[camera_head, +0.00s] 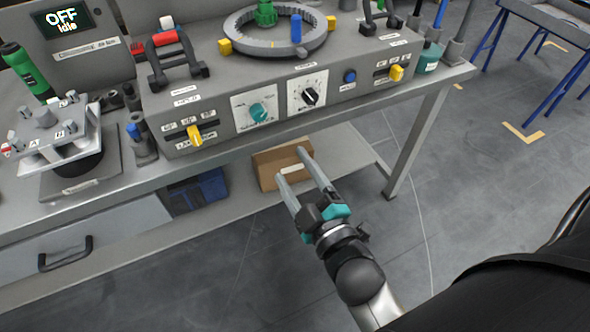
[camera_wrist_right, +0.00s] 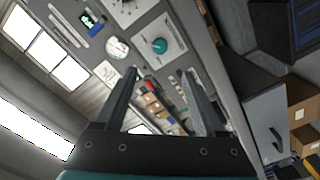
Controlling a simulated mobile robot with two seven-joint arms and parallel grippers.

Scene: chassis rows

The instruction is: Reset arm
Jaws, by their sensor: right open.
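My right gripper (camera_head: 302,170) is open and empty in the head view. Its two grey fingers point up toward the workbench, in front of the bench's front edge. In the right wrist view the same gripper (camera_wrist_right: 160,95) shows two spread fingers with nothing held between them. The grey control panel (camera_head: 240,138) lies beyond the fingertips, with a teal knob (camera_head: 258,112), a black knob (camera_head: 310,96) and a yellow slider (camera_head: 195,135). My left gripper is not in view.
The bench's lower shelf (camera_head: 225,211) holds a cardboard box (camera_head: 277,171) behind the gripper fingers and a blue bin (camera_head: 199,192). A fixture with a silver plate (camera_head: 58,141) stands at the left. Open floor (camera_head: 480,180) lies at the right, before a blue-legged table (camera_head: 538,58).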

